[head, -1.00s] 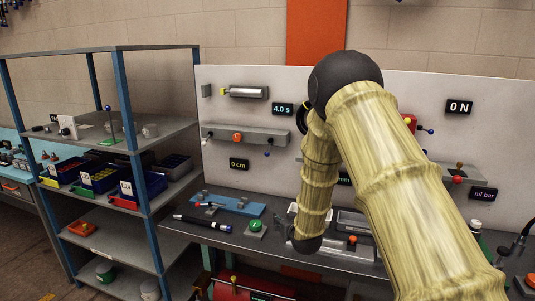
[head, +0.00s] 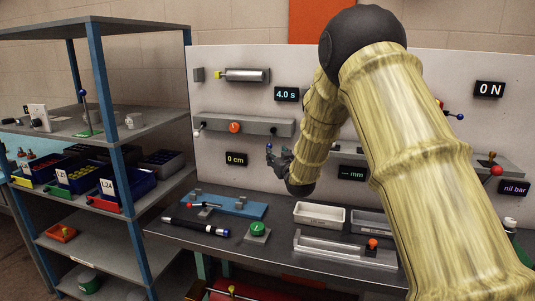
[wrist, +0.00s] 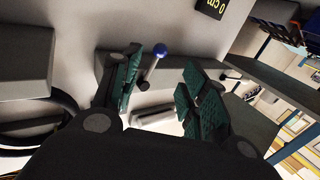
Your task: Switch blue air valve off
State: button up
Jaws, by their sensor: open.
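A lever with a blue ball knob (wrist: 160,50) and a pale metal stem shows in the wrist view, close to the panel. In the head view its blue knob (head: 269,147) shows below the right part of a grey bar (head: 245,126). My gripper (head: 275,155) is right at this lever, in front of the panel. In the wrist view my gripper (wrist: 160,88) is open, with green ridged pads on either side of the lever. The knob lies near the left pad; whether they touch I cannot tell.
Another blue-knobbed lever (head: 459,117) is at the panel's right, partly behind my arm. The bench below holds a blue fixture (head: 232,205), a green button (head: 257,229) and a white tray (head: 320,214). A shelf rack (head: 120,128) stands at left.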

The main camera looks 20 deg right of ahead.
aim_at(270, 147)
jog(key=w+p, duration=0.3)
jog(key=w, duration=0.8)
jog(key=shift+d, duration=0.1)
jog(key=shift+f, duration=0.1)
grip_shut()
